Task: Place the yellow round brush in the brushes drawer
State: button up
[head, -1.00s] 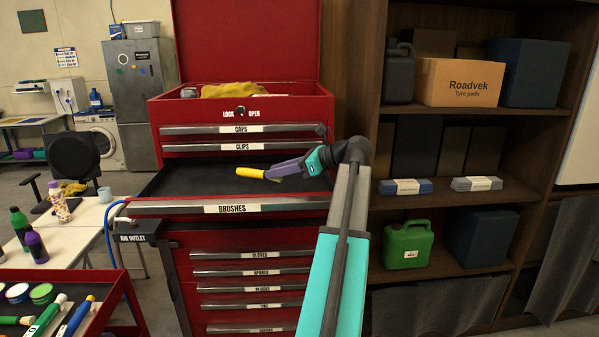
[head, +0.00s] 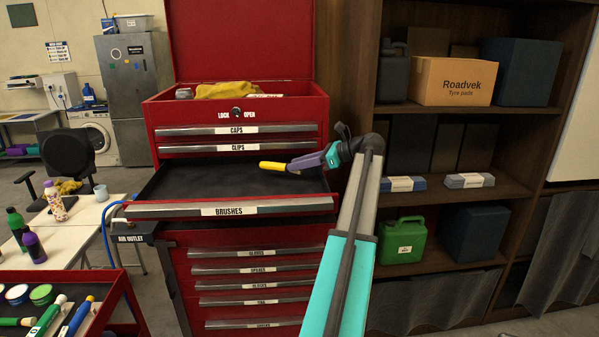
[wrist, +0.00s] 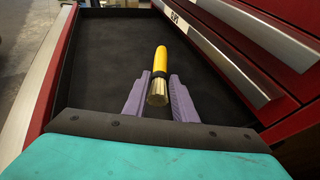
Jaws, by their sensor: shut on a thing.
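The yellow round brush (wrist: 160,66) has a yellow handle, a dark band and a brass-coloured end. My gripper (wrist: 160,97) is shut on it, with a purple finger on each side of its lower part. In the head view the yellow brush (head: 272,166) points left from my gripper (head: 297,163). The brushes drawer (head: 228,210) of the red cabinet is pulled open, and its dark floor (wrist: 105,50) looks bare. The brush is over the drawer's right part; its exact height above the floor is hard to tell.
The shut clips drawer (head: 237,148) and caps drawer (head: 237,130) sit above at the back. A yellow cloth (head: 228,90) lies in the cabinet's top. Shelves with a green can (head: 403,240) stand to the right. A red cart (head: 128,300) is at the lower left.

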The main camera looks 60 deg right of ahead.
aim_at(300, 173)
dwell(0.3)
jog(key=shift+f+p, duration=0.85)
jog(key=shift+f, duration=0.9)
jog(key=shift+f, duration=0.2)
jog(key=o, duration=1)
jog(key=shift+o, duration=0.2)
jog(key=shift+r, duration=0.1)
jog(key=shift+s+r, duration=0.1)
jog(key=shift+s, duration=0.1)
jog(key=b+v, duration=0.4)
jog(key=v, duration=0.7)
jog(key=shift+s+r, duration=0.2)
jog(key=shift+s, duration=0.1)
